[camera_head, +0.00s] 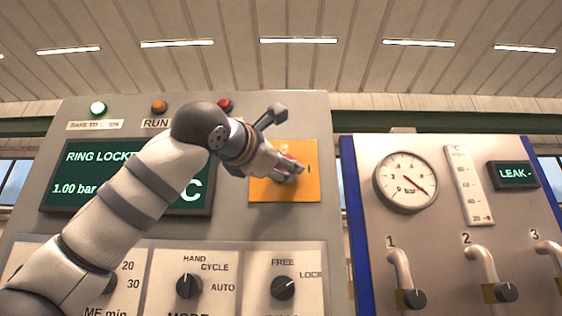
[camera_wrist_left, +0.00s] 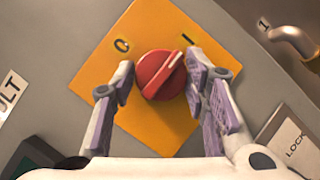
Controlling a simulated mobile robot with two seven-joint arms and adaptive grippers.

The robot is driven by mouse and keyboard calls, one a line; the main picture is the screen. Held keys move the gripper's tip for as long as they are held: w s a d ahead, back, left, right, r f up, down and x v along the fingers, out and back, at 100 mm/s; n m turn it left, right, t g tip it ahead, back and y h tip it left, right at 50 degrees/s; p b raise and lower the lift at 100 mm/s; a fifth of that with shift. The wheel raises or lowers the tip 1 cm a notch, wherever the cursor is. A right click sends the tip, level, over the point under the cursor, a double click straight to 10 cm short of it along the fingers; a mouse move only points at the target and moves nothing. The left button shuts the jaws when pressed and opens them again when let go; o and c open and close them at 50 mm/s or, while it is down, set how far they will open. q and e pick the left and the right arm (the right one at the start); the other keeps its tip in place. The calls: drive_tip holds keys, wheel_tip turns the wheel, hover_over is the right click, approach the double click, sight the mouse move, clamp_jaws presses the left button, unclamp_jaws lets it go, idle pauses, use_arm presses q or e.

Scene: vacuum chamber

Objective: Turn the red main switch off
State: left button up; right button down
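The red main switch (camera_wrist_left: 153,78) is a round knob on a tilted yellow plate (camera_wrist_left: 160,20) in the left wrist view. The white line on its grip points toward the "I" mark; an "O"-like mark is to the left. My left gripper (camera_wrist_left: 160,70) is open, with one finger on each side of the knob. The fingertips are close to its edges; I cannot tell whether they touch. In the head view my left gripper (camera_head: 290,168) is in front of the yellow plate (camera_head: 298,191) and mostly hides the knob. My right gripper is not in view.
The grey panel carries a green display (camera_head: 75,175), a mode knob (camera_head: 189,286) and a free/lock knob (camera_head: 283,287) below the plate. Lamps (camera_head: 98,108) sit above. To the right, a second panel has a round gauge (camera_head: 405,181) and bent pipe handles (camera_head: 483,270).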

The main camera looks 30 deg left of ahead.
use_arm(q)
drive_tip(key=c, duration=0.4)
